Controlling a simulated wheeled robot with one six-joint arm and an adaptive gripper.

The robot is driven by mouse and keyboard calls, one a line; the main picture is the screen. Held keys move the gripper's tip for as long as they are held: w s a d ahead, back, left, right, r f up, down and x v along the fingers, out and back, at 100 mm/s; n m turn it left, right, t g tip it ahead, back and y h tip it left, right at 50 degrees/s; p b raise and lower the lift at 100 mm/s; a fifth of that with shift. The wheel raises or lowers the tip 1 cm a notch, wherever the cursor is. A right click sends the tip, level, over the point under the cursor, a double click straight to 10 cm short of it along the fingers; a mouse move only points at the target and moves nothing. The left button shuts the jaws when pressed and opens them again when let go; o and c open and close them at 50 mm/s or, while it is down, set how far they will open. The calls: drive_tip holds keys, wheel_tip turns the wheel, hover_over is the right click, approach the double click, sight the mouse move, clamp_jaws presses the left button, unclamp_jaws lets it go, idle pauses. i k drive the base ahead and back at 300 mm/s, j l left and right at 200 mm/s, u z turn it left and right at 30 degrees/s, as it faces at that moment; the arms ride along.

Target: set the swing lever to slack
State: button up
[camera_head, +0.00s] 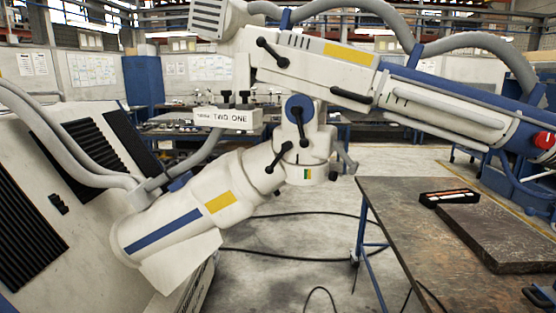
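Another black handle (350,97) lies along the upper tube. A green and yellow mark (307,173) sits below the pivot. I cannot tell which is the swing lever; no readable word marks slack. A dark part (540,295), probably my gripper, is cut off at the lower right corner, apart from the levers; its fingers are unclear.
A worn table (400,230) stands at the right, bearing a dark slab (510,235) and a small black box (449,197). A white vented cabinet (60,200) is at the left. Thick grey hoses (480,42) loop around the arm. Cables lie on the open floor (290,240).

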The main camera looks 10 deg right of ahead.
sight(287, 145)
drive_tip(key=i+j+z, duration=0.35)
drive_tip(key=i+j, duration=0.15)
drive_tip(key=i+j+z, duration=0.3)
drive_tip(key=i+j, duration=0.35)
drive_tip(key=i+j+z, duration=0.2)
drive_tip(key=i, duration=0.25)
drive_tip(key=i+j+z, duration=0.2)
drive_tip(key=i, duration=0.3)
drive_tip(key=l, duration=0.1)
